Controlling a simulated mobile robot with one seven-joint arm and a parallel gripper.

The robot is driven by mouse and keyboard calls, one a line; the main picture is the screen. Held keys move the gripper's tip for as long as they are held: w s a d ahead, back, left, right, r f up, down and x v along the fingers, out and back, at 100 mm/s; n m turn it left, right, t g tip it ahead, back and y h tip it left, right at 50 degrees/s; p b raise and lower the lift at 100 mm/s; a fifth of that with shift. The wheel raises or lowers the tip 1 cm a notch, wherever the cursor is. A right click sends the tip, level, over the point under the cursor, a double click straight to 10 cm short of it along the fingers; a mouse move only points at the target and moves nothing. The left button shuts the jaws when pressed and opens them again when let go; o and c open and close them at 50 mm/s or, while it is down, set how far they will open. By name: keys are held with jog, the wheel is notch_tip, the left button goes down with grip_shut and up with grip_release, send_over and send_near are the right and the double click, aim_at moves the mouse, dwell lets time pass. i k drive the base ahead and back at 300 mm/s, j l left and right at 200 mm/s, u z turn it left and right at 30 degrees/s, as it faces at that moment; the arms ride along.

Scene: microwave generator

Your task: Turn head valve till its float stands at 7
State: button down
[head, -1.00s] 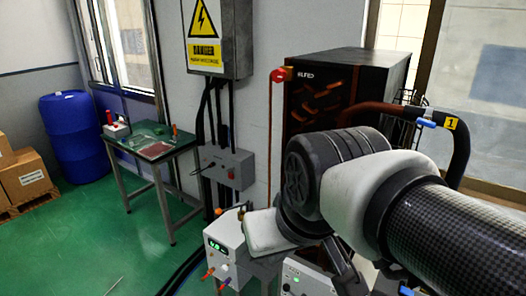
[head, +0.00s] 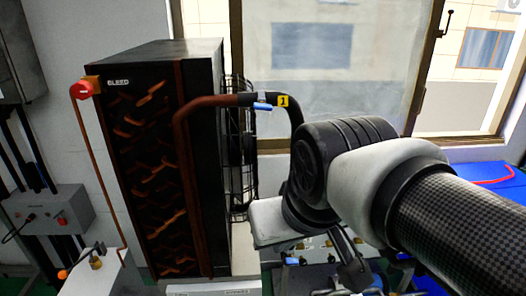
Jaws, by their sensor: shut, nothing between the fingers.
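No head valve can be made out by a label, and no float or scale is readable. A blue valve lever (head: 262,106) sits on a dark brown pipe (head: 215,100) beside a yellow tag marked 1 (head: 283,100). A red knob (head: 84,90) is at the upper left corner of the black cabinet, beside the word BLEED. My gripper (head: 352,275) is partly seen at the lower middle, shut and empty, below my wrist. It is apart from the blue lever and the red knob. My arm hides part of what lies behind it.
The tall black cabinet (head: 150,60) stands left of centre with a wire fan guard (head: 238,160) at its side. A panel with small fittings (head: 315,246) is low behind my wrist. A grey box (head: 50,212) hangs at left. A blue surface (head: 490,172) is at right.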

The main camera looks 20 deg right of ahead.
aim_at(304, 262)
jog(key=z, duration=1.4)
jog(key=u, duration=0.65)
jog(key=k+j+z, duration=0.15)
jog(key=k, duration=0.3)
jog(key=j, duration=0.1)
